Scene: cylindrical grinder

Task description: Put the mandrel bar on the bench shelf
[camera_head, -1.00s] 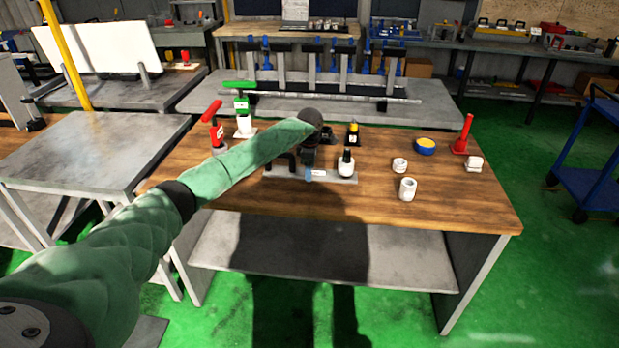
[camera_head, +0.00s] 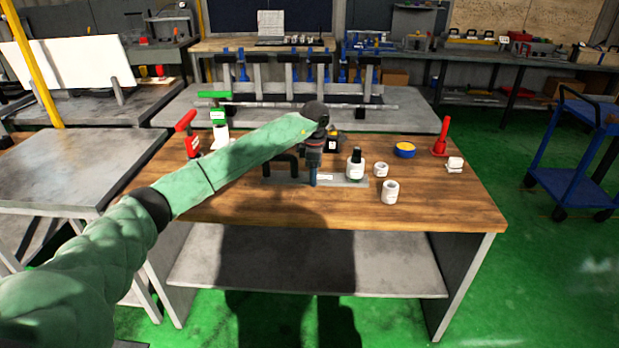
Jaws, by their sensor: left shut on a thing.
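The mandrel bar (camera_head: 343,182) looks like a flat grey bar with a pale label, a black arched handle toward its left end and a white-and-black piece at its right end. It is over the middle of the wooden bench top; whether it touches the top I cannot tell. My left gripper (camera_head: 313,170) points down and is shut on the bar; its fingertips are hard to make out. The bench shelf (camera_head: 390,265) is a bare grey board under the bench top. My right gripper is not in view.
White cups (camera_head: 390,191), a blue-and-yellow round tin (camera_head: 404,149) and a red stand (camera_head: 441,137) are on the bench's right side. Red (camera_head: 189,140) and green (camera_head: 217,120) handled tools stand at its back left. The bench's front right is clear. A blue cart (camera_head: 570,160) stands right.

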